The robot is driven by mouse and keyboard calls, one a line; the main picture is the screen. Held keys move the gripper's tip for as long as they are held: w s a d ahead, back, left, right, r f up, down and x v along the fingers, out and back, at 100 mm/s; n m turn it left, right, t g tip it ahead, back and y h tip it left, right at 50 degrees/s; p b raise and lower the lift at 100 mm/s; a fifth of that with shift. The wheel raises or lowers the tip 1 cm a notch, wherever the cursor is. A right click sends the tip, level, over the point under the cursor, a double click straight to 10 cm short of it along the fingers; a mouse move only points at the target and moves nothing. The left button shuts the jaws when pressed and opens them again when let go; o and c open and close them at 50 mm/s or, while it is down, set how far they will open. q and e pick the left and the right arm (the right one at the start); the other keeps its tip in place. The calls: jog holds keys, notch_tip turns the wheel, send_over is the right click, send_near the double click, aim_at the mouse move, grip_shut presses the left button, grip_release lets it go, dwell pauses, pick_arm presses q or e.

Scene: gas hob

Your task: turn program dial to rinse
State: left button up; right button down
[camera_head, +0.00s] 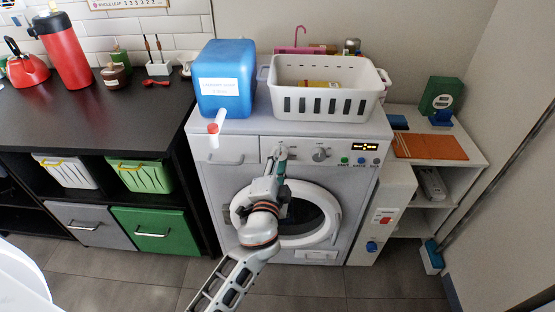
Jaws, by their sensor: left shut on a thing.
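The white washing machine (230,190) stands in the middle of the view, with its control panel along the top front. My left gripper (279,157) reaches up from below to the left part of this panel. It is shut on the program dial (281,147), which is mostly hidden by the fingers. A second round knob (320,154) sits on the panel to the right of the gripper, apart from it. The dial marks, including rinse, are too small to read. My right gripper is out of view.
A blue detergent container (226,75) with a red-tipped spout (214,130) and a white basket (325,98) stand on the machine. Small coloured buttons (360,161) and a lit display (365,147) are at the panel's right. My left arm crosses the round door (325,228).

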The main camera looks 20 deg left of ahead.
pick_arm(q)
jog(key=m+p, duration=0.2)
jog(key=m, duration=0.1)
jog(key=m+p, duration=0.2)
jog(key=m, duration=0.1)
jog(key=m+g+p, duration=0.1)
jog(key=m+p, duration=0.2)
jog(key=m, duration=0.1)
jog(key=shift+d+r+y, duration=0.15)
jog(key=shift+r+y, duration=0.25)
jog(key=m+p, duration=0.2)
jog(key=m, duration=0.1)
jog(key=shift+g, duration=0.3)
jog(key=m+y+p, duration=0.1)
jog(key=m+p, duration=0.1)
jog(key=m, duration=0.2)
jog(key=shift+d+f, duration=0.1)
jog(key=shift+f+m+y+p, duration=0.1)
jog(key=shift+m+y+p, duration=0.3)
jog(key=shift+m, duration=1)
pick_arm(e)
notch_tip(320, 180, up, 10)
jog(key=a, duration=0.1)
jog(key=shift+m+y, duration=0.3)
pick_arm(q)
jog(key=shift+f, duration=0.1)
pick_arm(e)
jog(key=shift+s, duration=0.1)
